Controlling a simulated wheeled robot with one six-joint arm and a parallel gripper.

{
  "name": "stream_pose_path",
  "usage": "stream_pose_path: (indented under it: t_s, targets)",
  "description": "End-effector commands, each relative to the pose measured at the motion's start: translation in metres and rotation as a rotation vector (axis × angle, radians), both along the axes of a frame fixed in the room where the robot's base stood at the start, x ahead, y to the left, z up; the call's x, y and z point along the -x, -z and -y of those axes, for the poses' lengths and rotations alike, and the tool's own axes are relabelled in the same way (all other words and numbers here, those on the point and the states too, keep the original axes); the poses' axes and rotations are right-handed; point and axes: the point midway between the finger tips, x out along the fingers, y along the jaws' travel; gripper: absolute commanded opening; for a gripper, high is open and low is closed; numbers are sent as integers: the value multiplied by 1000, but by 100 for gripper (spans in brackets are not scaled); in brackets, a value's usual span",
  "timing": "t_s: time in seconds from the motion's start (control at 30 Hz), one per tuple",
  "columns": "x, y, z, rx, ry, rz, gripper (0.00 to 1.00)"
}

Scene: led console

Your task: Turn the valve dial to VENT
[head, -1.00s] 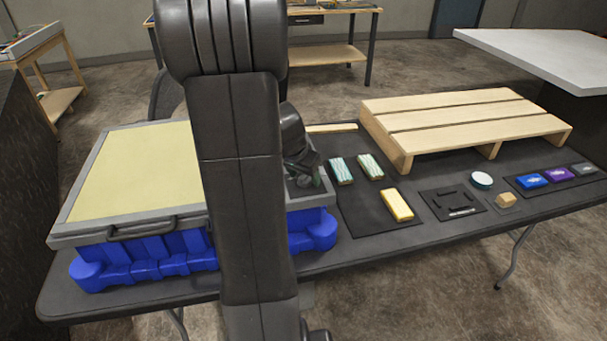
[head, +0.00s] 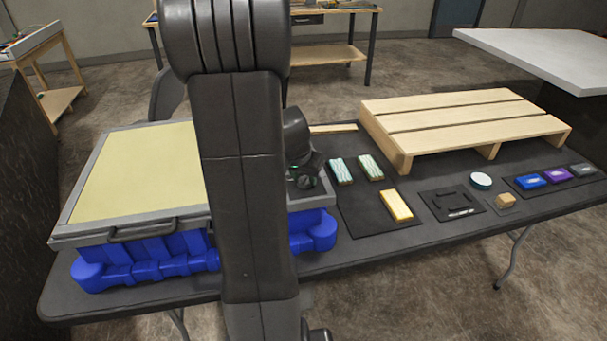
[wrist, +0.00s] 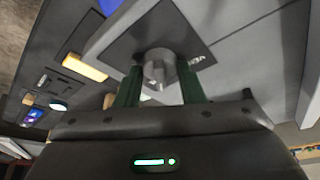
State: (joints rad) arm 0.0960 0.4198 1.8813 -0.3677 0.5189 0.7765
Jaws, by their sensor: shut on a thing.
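The valve dial (wrist: 158,66) is a grey round knob on a dark square plate (wrist: 122,45) in the wrist view. My gripper (wrist: 160,76) has its two green fingers on either side of the dial, shut on it. A light label (wrist: 197,60), turned in the picture and apparently reading VENT, lies on the plate just right of the dial. In the head view my gripper's wrist (head: 303,160) is over the right end of the grey-framed console (head: 75,232). There my arm and wrist hide the dial, so its pointer direction cannot be told.
The console sits on a blue base (head: 150,262) on a dark table (head: 420,240). To the right are teal-striped blocks (head: 341,171), a yellow block (head: 397,205), a round white-topped piece (head: 480,181) and a wooden pallet (head: 465,120).

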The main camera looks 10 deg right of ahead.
Motion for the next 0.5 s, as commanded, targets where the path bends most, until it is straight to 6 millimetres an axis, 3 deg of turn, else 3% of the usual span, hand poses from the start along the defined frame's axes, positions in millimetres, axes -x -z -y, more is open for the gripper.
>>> stream_pose_path:
  t_s: [0.5]
  targets:
    - [0,-2,3,-2,-372,5,12]
